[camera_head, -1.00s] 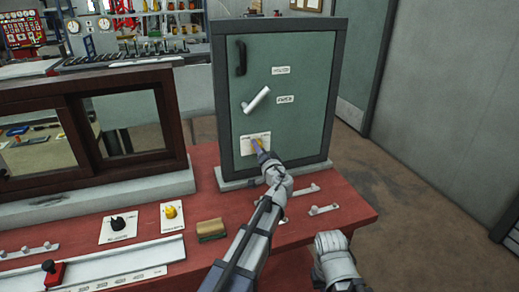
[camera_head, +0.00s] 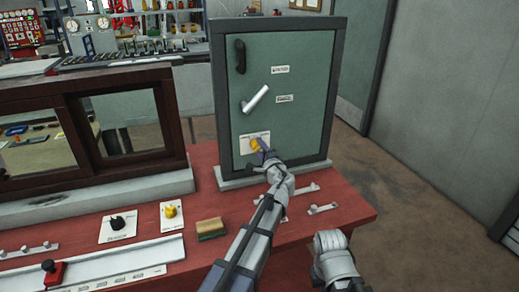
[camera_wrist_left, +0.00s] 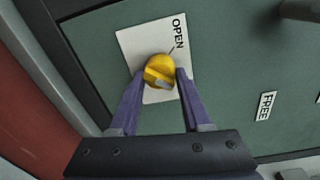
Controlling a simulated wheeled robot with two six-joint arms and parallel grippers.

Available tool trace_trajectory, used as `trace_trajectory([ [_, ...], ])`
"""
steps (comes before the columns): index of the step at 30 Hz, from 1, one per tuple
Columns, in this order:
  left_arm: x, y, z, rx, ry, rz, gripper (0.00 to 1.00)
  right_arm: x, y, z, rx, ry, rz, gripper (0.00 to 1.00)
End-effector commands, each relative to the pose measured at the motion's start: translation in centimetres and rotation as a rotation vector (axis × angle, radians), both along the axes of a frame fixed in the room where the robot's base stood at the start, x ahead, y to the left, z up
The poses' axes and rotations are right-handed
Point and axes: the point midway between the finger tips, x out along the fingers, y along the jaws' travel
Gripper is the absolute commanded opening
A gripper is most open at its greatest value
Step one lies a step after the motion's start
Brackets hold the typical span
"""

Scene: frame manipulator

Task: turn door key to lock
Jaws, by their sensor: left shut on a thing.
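The door key is a yellow, rounded knob (camera_head: 254,145) on a white plate (camera_head: 246,138) low on the green door (camera_head: 305,115). In the left wrist view the key (camera_wrist_left: 160,72) sits between the two purple fingers of my left gripper (camera_wrist_left: 161,75). The fingers press on both sides of it. The word OPEN shows on the plate (camera_wrist_left: 124,37) in that view, and a small dark line lies near the key. In the head view my left gripper (camera_head: 259,147) reaches the key from the lower right and partly hides the plate. My right gripper's fingers are not visible.
A silver lever handle (camera_head: 255,99) and a black pull handle (camera_head: 240,57) stick out above the plate. A brown window frame (camera_head: 85,125) stands to the left. Knobs, a wooden block (camera_head: 211,228) and small fittings sit on the red table (camera_head: 190,258).

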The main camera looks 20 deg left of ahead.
Motion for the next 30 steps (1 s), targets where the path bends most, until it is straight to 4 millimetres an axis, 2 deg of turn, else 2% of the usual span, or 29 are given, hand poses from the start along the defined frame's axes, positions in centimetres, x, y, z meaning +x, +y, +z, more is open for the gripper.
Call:
trace_trajectory([
  [9, -0.01, -0.02, -0.07, 0.066, 0.046, 0.000, 0.00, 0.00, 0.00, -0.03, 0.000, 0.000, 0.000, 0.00],
  [23, -0.02, 0.01, -0.06, 0.076, 0.052, 0.001, 0.00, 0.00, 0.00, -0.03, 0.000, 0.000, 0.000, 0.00],
  [24, -0.02, 0.01, -0.06, 0.076, 0.052, 0.001, 0.50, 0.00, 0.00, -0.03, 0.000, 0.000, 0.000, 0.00],
  [30, -0.01, 0.01, -0.05, 0.075, 0.052, 0.001, 0.73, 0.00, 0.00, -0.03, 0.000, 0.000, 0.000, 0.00],
])
